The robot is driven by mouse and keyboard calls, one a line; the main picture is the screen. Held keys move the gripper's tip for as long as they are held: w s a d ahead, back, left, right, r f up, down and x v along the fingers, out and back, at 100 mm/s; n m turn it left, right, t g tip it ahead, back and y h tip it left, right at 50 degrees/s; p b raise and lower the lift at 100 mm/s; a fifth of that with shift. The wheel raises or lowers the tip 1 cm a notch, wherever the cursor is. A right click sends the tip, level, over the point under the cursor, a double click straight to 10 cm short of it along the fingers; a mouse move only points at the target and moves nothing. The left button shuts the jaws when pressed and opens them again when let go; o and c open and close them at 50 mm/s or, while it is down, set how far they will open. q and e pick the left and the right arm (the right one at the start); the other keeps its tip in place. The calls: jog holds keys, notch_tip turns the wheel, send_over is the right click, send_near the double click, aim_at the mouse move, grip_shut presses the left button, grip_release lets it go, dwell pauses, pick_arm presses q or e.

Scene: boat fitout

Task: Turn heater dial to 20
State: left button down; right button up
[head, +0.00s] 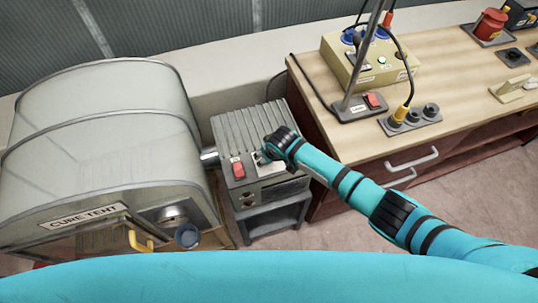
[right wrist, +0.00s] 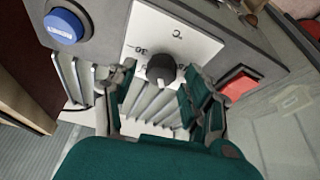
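The grey ribbed heater (head: 249,122) stands on a low stand between the cure tent and the workbench. My right gripper (head: 264,156) is over its front control panel and largely hides the dial in the head view. In the right wrist view the black round heater dial (right wrist: 161,68) sits on a white scale plate (right wrist: 178,36) marked °C, with a 30 legible. The right gripper's fingers (right wrist: 162,74) are apart, one on each side of the dial; I cannot tell whether they touch it. The dial's exact setting is unclear. My left gripper is not in view.
A red switch (head: 238,169) and a blue button (right wrist: 63,26) are near the dial. The cure tent (head: 100,130) stands close on the left. The wooden workbench (head: 450,75) on the right carries a yellow box (head: 365,60) and sockets (head: 410,119).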

jog(key=shift+s, duration=0.1)
jog(key=v, duration=1.2)
dwell(0.4)
